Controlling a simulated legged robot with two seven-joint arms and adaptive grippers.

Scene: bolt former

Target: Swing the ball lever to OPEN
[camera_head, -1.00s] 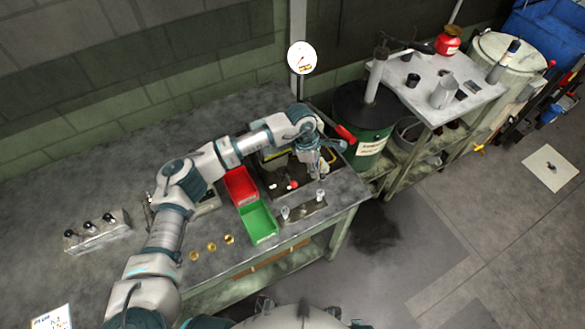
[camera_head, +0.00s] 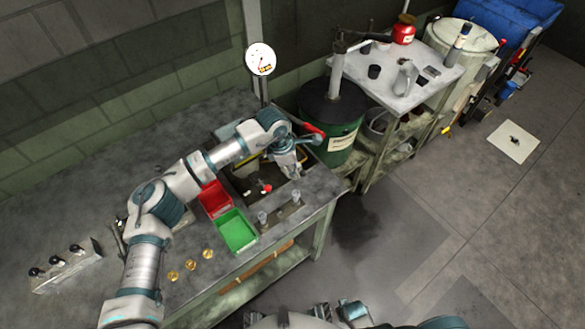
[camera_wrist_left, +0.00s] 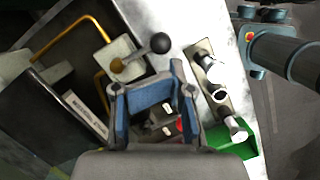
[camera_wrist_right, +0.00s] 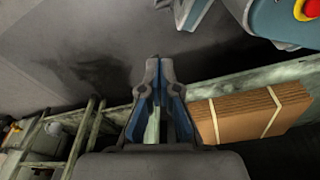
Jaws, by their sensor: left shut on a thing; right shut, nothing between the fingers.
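The ball lever's dark ball (camera_wrist_left: 160,43) shows in the left wrist view just beyond my left fingertips. A short arm joins it to a brass-coloured pivot (camera_wrist_left: 117,65). My left gripper (camera_wrist_left: 148,78) is shut on the ball lever, though its exact contact is unclear in the picture. In the head view my left gripper (camera_head: 296,174) reaches down over the right end of the bench, and it hides the lever there. My right gripper (camera_wrist_right: 159,62) is shut and empty, in front of the bench's lower frame.
A red bin (camera_head: 214,198) and a green bin (camera_head: 237,232) stand left of the fixture. A small plate with cups (camera_head: 296,197) lies near the bench's edge. A green drum (camera_head: 340,140) stands behind. A brown stack (camera_wrist_right: 252,117) lies near my right gripper.

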